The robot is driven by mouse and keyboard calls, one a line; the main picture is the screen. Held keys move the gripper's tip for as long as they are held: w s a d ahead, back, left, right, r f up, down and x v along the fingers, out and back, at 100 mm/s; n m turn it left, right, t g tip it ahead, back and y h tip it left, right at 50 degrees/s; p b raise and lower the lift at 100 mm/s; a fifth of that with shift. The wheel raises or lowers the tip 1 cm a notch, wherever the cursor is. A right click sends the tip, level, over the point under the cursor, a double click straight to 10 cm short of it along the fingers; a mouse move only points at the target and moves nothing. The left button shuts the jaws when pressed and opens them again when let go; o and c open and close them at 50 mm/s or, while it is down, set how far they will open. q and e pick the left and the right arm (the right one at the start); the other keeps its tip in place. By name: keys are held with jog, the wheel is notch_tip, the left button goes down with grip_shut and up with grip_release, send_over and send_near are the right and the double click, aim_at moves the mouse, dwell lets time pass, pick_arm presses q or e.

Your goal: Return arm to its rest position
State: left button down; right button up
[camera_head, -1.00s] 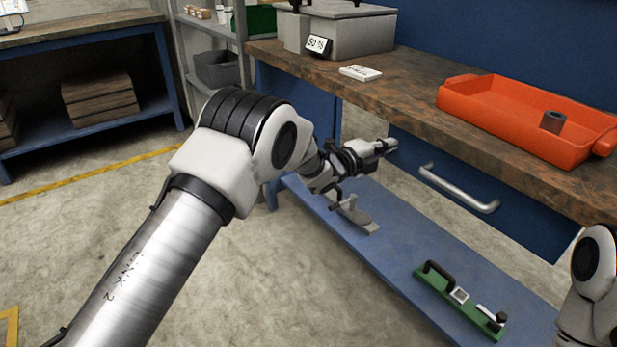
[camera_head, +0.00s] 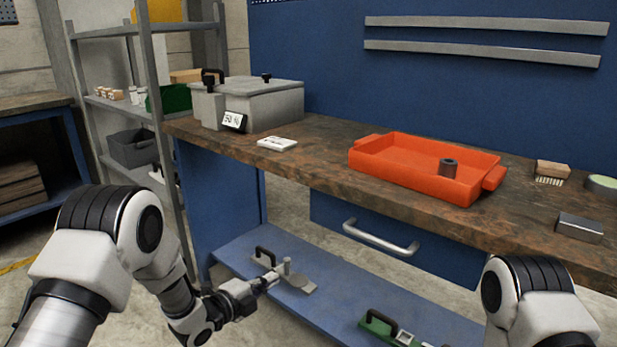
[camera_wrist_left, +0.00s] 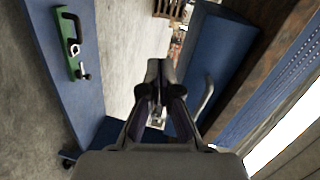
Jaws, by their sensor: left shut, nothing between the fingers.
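My left arm comes in from the left in the head view. Its gripper (camera_head: 272,280) is in front of the workbench, below the worktop, and looks close to a grey tool (camera_head: 292,279) on the lower shelf; I cannot tell whether they touch. In the left wrist view the gripper (camera_wrist_left: 157,112) is shut and empty, its fingers together. Of my right arm only a white and black link shows at the lower right of the head view; its gripper is out of frame.
A drawer handle (camera_head: 380,238) juts out below. A green tool (camera_head: 382,325) lies on the lower shelf (camera_head: 325,312).

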pick_arm(q)
jog(key=s+a+f+n+g+y, duration=0.3)
jog(key=s+f+n, duration=0.2)
jog(key=s+f, duration=0.65)
jog(key=s+a+f+n+g+y, duration=0.25)
jog(key=s+f+n, duration=0.35)
jog(key=s, duration=0.5)
jog(key=s+a+f+n+g+y, duration=0.2)
jog(key=s+a+f+n+g, duration=0.2)
jog(key=s+f, duration=0.45)
jog(key=s+a+r+n+g+y, duration=0.2)
jog(key=s+a+n+g, duration=0.15)
jog(key=s+n, duration=0.65)
notch_tip(320, 180, up, 26)
jog(key=s+m+p, duration=0.1)
jog(key=p, duration=2.4)
jog(key=shift+s+d+p, duration=0.35)
jog(key=shift+s+d, duration=0.05)
